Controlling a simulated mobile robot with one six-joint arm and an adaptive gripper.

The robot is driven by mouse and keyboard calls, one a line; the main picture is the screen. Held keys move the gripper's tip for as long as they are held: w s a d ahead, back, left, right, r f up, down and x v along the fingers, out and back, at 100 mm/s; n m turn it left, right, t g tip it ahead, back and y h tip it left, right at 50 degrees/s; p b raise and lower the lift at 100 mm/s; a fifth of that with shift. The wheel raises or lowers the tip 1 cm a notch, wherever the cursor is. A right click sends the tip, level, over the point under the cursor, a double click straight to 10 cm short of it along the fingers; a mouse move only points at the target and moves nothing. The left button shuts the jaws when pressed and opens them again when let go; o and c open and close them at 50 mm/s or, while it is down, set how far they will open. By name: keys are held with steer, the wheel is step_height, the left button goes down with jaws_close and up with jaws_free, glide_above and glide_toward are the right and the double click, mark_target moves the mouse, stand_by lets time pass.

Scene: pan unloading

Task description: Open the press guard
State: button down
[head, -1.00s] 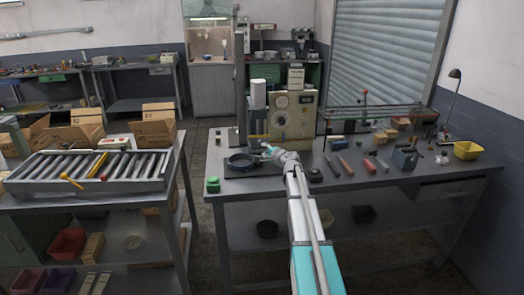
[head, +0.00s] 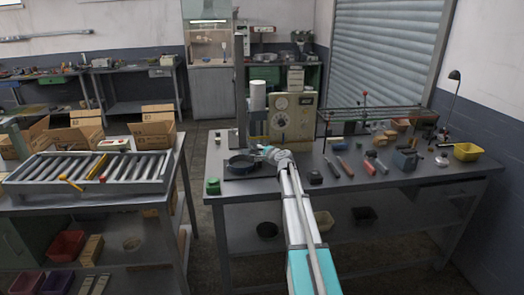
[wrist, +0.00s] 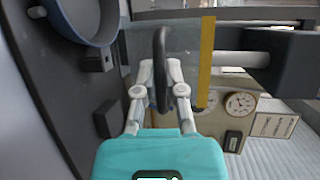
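The press (head: 292,115) stands on the bench, a beige box with gauges beside a tall grey post. Its guard is a clear panel with a yellow edge strip (wrist: 207,62) in the wrist view. A black looped handle (wrist: 161,45) stands upright in front of the panel. My gripper (wrist: 160,72) has its two fingers closed in on either side of this handle, with little or no gap. In the head view my gripper (head: 264,151) is at the front left of the press, too small there to tell the grip.
A green block (head: 213,186) is at the bench's left edge. Hand tools and a yellow bin (head: 467,152) lie to the right. A roller conveyor table (head: 90,171) stands left, across an aisle. A dark block (wrist: 288,62) shows close at right in the wrist view.

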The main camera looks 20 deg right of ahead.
mark_target(261, 138)
stand_by(0.4)
step_height(261, 138, up, 6)
steer(key=p, duration=0.5)
steer(key=shift+f+p, duration=0.2)
steer(key=shift+p, duration=0.15)
steer(key=c, duration=0.7)
jaws_free()
steer(key=shift+s+f, duration=0.1)
